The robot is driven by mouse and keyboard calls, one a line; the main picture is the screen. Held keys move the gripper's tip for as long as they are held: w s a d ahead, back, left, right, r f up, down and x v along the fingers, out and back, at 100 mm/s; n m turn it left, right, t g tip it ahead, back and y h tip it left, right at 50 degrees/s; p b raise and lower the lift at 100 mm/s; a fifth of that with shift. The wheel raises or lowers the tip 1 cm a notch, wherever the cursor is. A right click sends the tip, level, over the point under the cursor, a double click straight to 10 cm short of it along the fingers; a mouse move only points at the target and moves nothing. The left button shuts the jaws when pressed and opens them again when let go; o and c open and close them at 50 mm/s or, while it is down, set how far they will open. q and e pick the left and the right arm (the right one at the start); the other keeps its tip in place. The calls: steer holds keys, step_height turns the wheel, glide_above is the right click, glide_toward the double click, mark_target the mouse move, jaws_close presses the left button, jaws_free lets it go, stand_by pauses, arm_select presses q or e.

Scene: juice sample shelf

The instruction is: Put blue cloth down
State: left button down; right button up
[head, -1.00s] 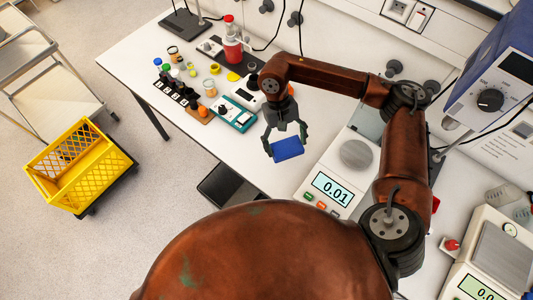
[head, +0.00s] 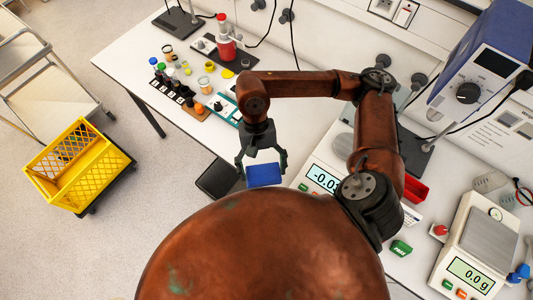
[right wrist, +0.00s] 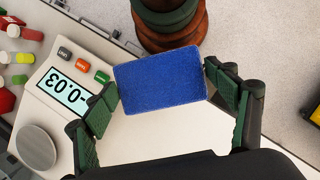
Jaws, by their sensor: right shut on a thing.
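The blue cloth (head: 264,175) is a small blue rectangular pad. My right gripper (head: 263,166) is shut on it and holds it near the front edge of the white bench, left of the scale with the display. In the right wrist view the cloth (right wrist: 160,81) spans between the green-padded fingers (right wrist: 160,95), in front of the white bench surface. Whether its underside touches the bench cannot be told. My left gripper is not in view.
A scale (head: 318,178) is just right of the cloth; another scale (head: 465,270) stands at lower right. Several vials and bottles (head: 175,85) stand on the bench at left. A yellow crate (head: 75,165) is on the floor. White bench (head: 130,62) shows some bare space.

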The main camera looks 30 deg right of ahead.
steer(key=w+d+f, duration=0.2)
steer(key=w, duration=0.1)
steer(key=w+d+f+p, duration=0.1)
steer(key=w+d+f, duration=0.1)
steer(key=w+f, duration=0.1)
steer(key=w+d+f+p, duration=0.1)
steer(key=w+d+f, duration=0.1)
steer(key=shift+w+d+f, duration=0.35)
steer(key=shift+w, duration=0.05)
steer(key=shift+w+d+f, duration=0.3)
steer(key=shift+w+f, duration=0.15)
steer(key=shift+f, duration=0.25)
step_height(320, 180, down, 2)
steer(key=shift+f+p, duration=0.1)
steer(key=shift+p, duration=0.55)
steer(key=shift+f, duration=0.6)
steer(key=o, duration=1.2)
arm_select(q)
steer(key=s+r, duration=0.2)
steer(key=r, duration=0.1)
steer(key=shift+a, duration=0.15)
